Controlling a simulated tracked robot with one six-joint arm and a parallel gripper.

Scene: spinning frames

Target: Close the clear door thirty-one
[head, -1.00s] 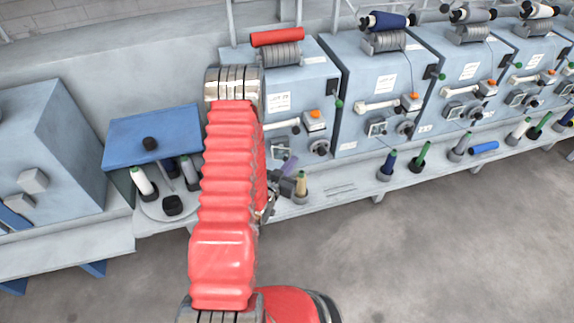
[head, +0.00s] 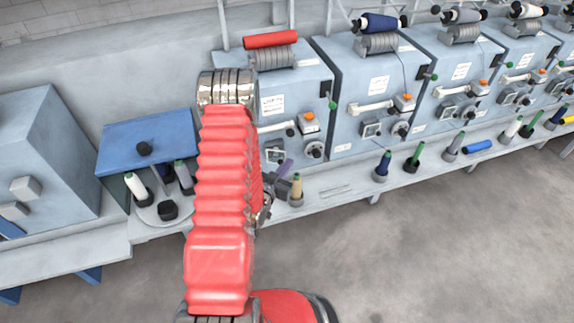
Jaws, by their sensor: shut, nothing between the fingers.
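A row of blue-grey winding machines runs along the bench, and I cannot make out which carries number thirty-one. Small square, window-like panels sit on their fronts, one on the nearest machine (head: 275,155) and one on the second machine (head: 371,129). I cannot tell whether either is the clear door, or whether a door stands open. My gripper (head: 268,190) is shut and empty, low in front of the nearest machine, partly hidden behind my red arm. It is close to a tan spool (head: 296,187) and a purple piece (head: 285,168); contact cannot be told.
Several spools stand along the bench ledge, including a blue one (head: 383,163) and a green one (head: 414,157); a blue spool (head: 478,146) lies flat. A blue-topped box (head: 150,140) with a round spool tray (head: 160,213) stands at left. The floor (head: 430,240) in front is clear.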

